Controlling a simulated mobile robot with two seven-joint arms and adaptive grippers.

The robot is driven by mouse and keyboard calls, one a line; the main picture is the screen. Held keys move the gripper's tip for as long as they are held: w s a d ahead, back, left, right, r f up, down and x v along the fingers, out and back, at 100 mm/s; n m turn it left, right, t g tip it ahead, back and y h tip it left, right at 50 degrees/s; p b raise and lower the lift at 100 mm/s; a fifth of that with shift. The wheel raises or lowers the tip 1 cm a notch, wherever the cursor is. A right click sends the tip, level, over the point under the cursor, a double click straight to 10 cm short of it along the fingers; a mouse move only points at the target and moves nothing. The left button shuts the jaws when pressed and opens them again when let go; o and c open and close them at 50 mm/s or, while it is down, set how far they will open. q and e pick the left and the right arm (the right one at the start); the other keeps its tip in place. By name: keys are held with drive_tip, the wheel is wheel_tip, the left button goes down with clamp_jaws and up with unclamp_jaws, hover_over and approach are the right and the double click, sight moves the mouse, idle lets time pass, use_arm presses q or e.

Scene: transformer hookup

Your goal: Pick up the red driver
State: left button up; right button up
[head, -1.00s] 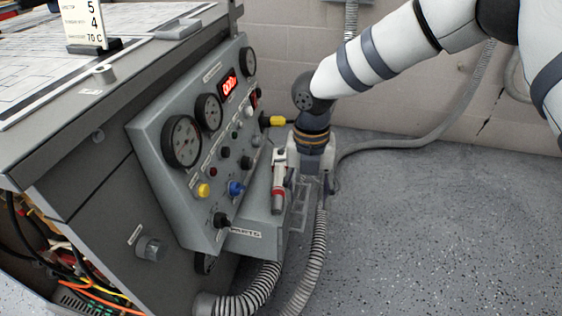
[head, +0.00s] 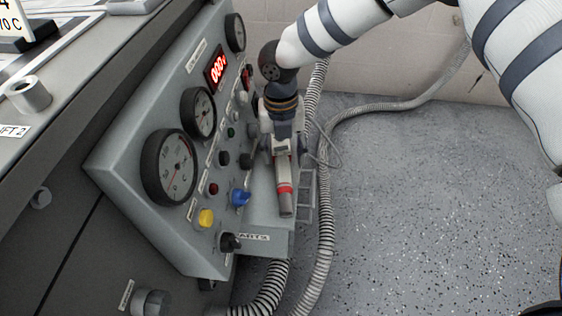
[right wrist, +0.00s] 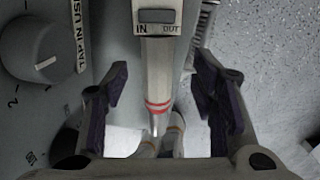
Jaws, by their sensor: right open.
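The red driver (head: 285,188) is a slim grey tool with a red band, at the right side of the control panel above the small parts shelf. In the right wrist view the driver (right wrist: 158,75) shows an IN/OUT switch on its body and red rings lower down. My right gripper (head: 283,146) is at the driver's upper part. In the wrist view its two dark-padded fingers are open, one on each side of the driver, with gaps visible on both sides. What holds the driver up is hidden. My left gripper is not in view.
The sloped panel (head: 160,108) with gauges, knobs and a red display stands close on the left. A shelf (head: 262,238) juts out below. Ribbed hoses (head: 325,215) run down to the right. Two banded cylinders (right wrist: 172,140) show beyond the driver. Open floor lies right.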

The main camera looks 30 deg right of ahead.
sight(282, 161)
drive_tip(key=f, duration=0.3)
drive_tip(key=f+b, duration=0.1)
drive_tip(key=shift+w+f, duration=0.15)
drive_tip(key=shift+w, duration=0.1)
clamp_jaws()
drive_tip(key=shift+r, duration=0.2)
drive_tip(key=r, duration=0.2)
drive_tip(key=r+p, duration=0.1)
drive_tip(key=r, duration=0.2)
drive_tip(key=r+p, duration=0.1)
drive_tip(key=r, duration=0.1)
drive_tip(key=shift+s+d+r, duration=0.15)
drive_tip(key=shift+d, duration=0.2)
drive_tip(key=s+d+p, duration=0.4)
drive_tip(key=s+d, duration=0.7)
drive_tip(key=d, duration=0.4)
drive_tip(key=shift+s+d+f, duration=0.2)
drive_tip(key=shift+s+f, duration=0.05)
drive_tip(key=shift+s, duration=0.1)
drive_tip(key=c, duration=0.7)
unclamp_jaws()
clamp_jaws()
